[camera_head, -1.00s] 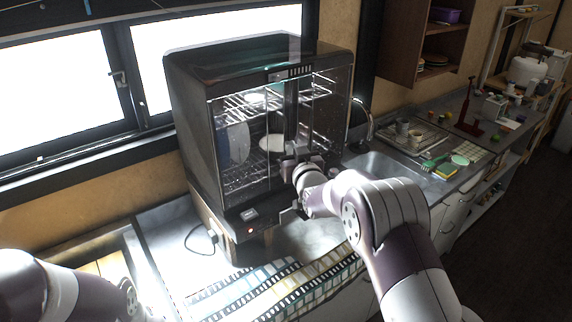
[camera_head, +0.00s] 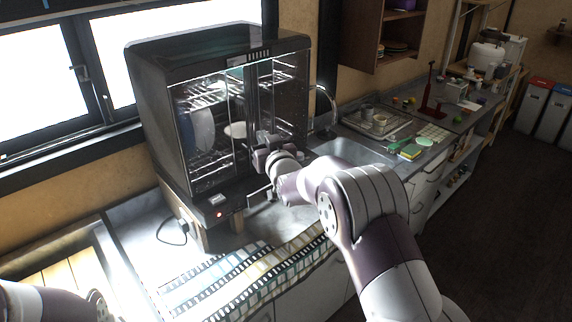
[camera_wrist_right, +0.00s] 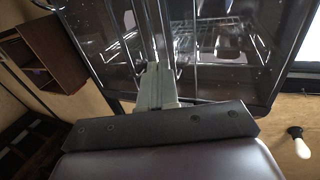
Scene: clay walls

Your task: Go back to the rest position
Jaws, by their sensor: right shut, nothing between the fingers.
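My right gripper (camera_head: 268,142) is shut and empty, close in front of the glass doors of a dish-drying cabinet (camera_head: 175,50). Whether it touches the doors I cannot tell. In the right wrist view my right gripper (camera_wrist_right: 154,70) shows its fingers together, pointing at the cabinet's glass front (camera_wrist_right: 215,65) with wire racks behind. My right arm reaches in from the lower right in the head view. Part of my left arm shows at the lower left, but its gripper is out of view.
A striped cloth (camera_head: 235,280) lies on the counter below the cabinet. A sink (camera_head: 350,152) and a tray with cups (camera_head: 378,123) are to the right, with a red stand (camera_head: 430,95) beyond. A wooden wall shelf (camera_head: 352,40) hangs above. Dark floor is open at right.

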